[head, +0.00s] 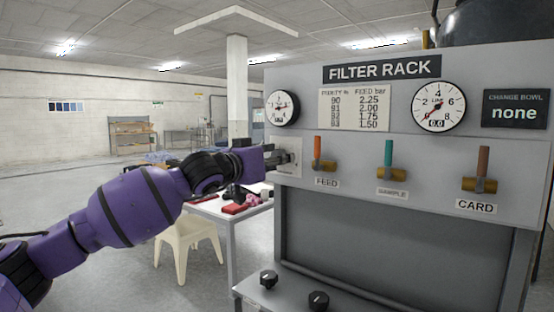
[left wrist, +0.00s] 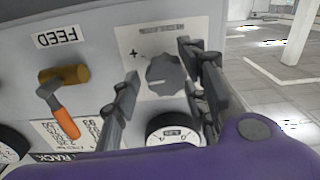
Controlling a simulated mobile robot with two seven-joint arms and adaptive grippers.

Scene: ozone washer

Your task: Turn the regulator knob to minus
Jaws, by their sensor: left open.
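The regulator knob (left wrist: 165,74) is a dark grey round knob on a light plate with a plus sign and scale marks, seen in the left wrist view. That view is turned over, with the FEED label upside down. My left gripper (left wrist: 158,90) is open, with one finger on each side of the knob in the picture. I cannot tell whether either finger touches it. In the head view my purple left arm reaches the left end of the rack, and its gripper (head: 272,158) largely covers the knob there. The right gripper does not show.
The filter rack (head: 420,275) carries FEED (head: 318,152), SAMPLE (head: 388,165) and CARD (head: 482,170) valve levers. A round gauge (head: 282,107) sits above the knob area. Two black knobs (head: 268,279) (head: 318,300) are on the lower ledge. A table (head: 215,210) and stool (head: 188,240) stand left.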

